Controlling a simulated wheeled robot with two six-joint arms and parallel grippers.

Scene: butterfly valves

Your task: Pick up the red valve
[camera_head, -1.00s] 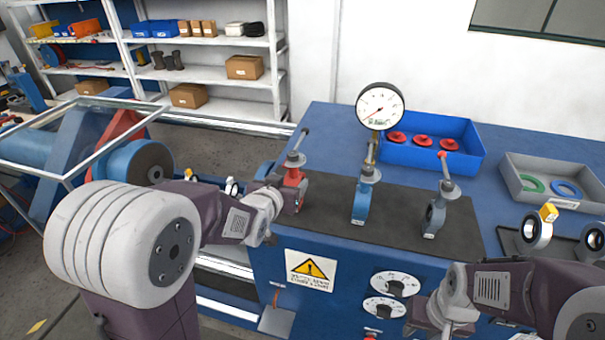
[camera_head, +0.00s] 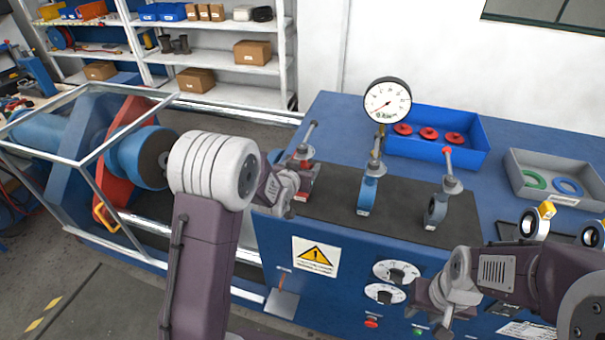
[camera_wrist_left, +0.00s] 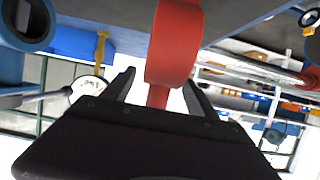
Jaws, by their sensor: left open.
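The red valve (camera_head: 305,166) stands upright at the left end of the dark mat on the blue bench, its grey lever leaning up. My left gripper (camera_head: 290,190) is at the valve's near side, and my arm hides part of the valve's body. In the left wrist view the red valve (camera_wrist_left: 175,45) looms close, its narrow neck between the open fingers of the left gripper (camera_wrist_left: 160,95), with a visible gap on either side. My right gripper (camera_head: 432,300) hangs low before the bench front; its jaws are not clear.
A blue valve (camera_head: 367,190) and a grey-blue valve (camera_head: 437,207) stand to the right on the dark mat (camera_head: 400,215). A pressure gauge (camera_head: 388,102), a blue bin (camera_head: 472,158) of red rings and a grey bin (camera_head: 520,190) are behind them.

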